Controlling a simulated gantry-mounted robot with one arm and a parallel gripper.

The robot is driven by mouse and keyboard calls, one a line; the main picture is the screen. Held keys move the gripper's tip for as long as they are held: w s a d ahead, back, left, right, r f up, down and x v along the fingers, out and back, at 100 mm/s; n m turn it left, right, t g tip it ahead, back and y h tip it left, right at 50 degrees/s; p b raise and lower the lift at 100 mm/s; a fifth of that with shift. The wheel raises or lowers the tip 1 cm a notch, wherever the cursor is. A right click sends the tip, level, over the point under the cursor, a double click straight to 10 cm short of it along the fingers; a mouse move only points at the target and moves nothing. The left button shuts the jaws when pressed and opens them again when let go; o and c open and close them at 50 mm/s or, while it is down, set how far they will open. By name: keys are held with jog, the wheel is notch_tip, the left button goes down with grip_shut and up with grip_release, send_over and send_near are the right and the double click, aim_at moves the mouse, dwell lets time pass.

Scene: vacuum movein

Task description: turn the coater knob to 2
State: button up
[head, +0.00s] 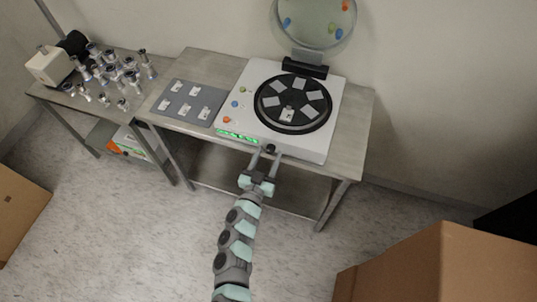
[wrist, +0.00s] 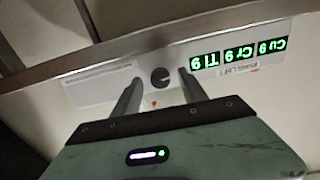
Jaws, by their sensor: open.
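The coater (head: 328,140) is a white box with a black round plate (head: 292,104) holding several light squares, and it stands on a metal table. Its dark round knob (wrist: 160,77) is on the front panel, and it also shows at the front edge in the head view (head: 271,148). My gripper (head: 265,155) is open in front of the panel. In the wrist view one finger is on each side of the knob, with visible gaps. Contact and the knob's setting cannot be read. A green display (wrist: 238,54) shows upside down beside the knob.
The clear round lid (head: 316,22) stands open behind the plate. A grey tray with small pieces (head: 188,103) lies left of the coater. Several glass-and-metal fittings (head: 115,70) crowd the left table. Cardboard boxes (head: 440,265) stand at lower right and far left.

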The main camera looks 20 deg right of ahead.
jog(key=shift+w+d, duration=0.15)
jog(key=shift+c, duration=0.3)
grip_shut()
dwell(0.3)
